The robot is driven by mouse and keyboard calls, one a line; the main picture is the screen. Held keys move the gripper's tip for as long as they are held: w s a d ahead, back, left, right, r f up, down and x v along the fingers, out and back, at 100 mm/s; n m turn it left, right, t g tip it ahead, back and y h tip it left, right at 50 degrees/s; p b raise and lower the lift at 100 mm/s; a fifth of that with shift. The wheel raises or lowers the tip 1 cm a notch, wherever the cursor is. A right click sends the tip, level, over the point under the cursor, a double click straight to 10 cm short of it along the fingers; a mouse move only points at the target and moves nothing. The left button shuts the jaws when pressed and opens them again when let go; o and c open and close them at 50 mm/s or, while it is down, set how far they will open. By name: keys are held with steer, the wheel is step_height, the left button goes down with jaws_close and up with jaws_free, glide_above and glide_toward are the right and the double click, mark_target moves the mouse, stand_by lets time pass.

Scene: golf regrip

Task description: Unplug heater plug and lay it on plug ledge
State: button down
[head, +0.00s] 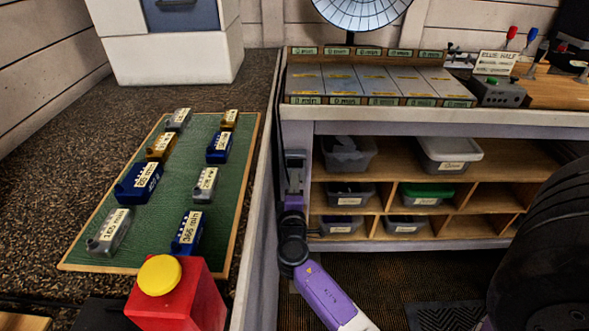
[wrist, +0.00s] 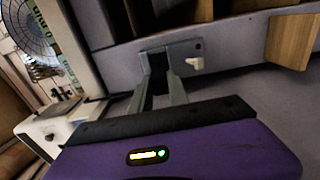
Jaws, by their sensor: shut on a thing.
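My gripper (wrist: 160,82) is shut on a dark heater plug (wrist: 158,87), which shows only as a small dark patch between the grey fingers. The fingertips are right at a grey socket plate (wrist: 172,52) with a white switch, on the bench's lavender side. I cannot tell whether the plug's pins are in the socket. In the head view my gripper (head: 294,175) is by the bench's left end, and the plug is hidden. The heater (head: 361,10), a round dish, stands behind the bench. I cannot make out the plug ledge with certainty.
A wooden piece (wrist: 291,41) juts out at the right in the wrist view. The bench's shelves (head: 460,188) hold several bins. A counter (head: 75,125) at the left carries a green mat (head: 163,205) with several labelled blocks, and a red box (head: 178,303) is in front.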

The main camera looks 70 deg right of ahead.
steer(key=shift+s+a, duration=0.2)
steer(key=shift+a, duration=0.2)
stand_by(0.4)
